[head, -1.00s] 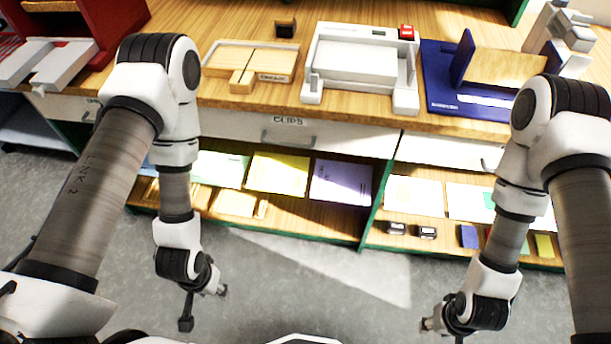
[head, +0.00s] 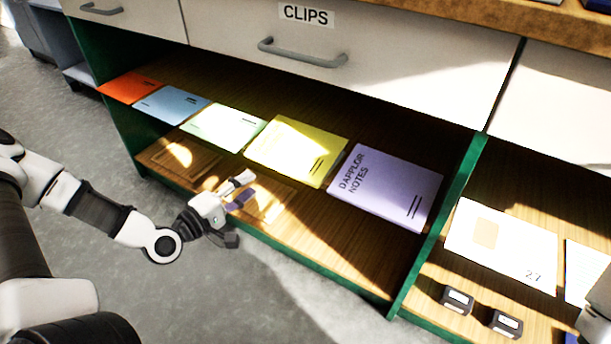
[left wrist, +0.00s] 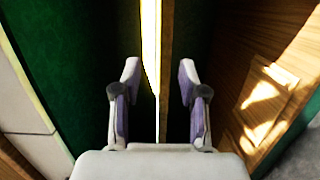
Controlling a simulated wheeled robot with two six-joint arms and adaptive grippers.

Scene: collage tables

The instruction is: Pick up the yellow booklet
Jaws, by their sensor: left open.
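The yellow booklet (head: 297,150) lies flat on the upper shelf under the drawer marked CLIPS, between a pale green booklet (head: 225,126) and a lavender booklet (head: 386,186) marked DAPPLOR NOTES. Sun falls on part of it. My left gripper (head: 241,189) is open and empty in front of the shelf's edge, to the lower left of the yellow booklet and apart from it. In the left wrist view the open fingers (left wrist: 157,82) stand either side of a board seen edge-on, with a bright pale yellow strip beside it. I cannot tell whether that strip is the booklet.
An orange booklet (head: 131,87) and a blue booklet (head: 171,103) lie farther left. A green divider (head: 440,222) stands right of the lavender booklet. Beyond it are a white sheet (head: 502,244) and small dark blocks (head: 457,299). The floor in front is clear.

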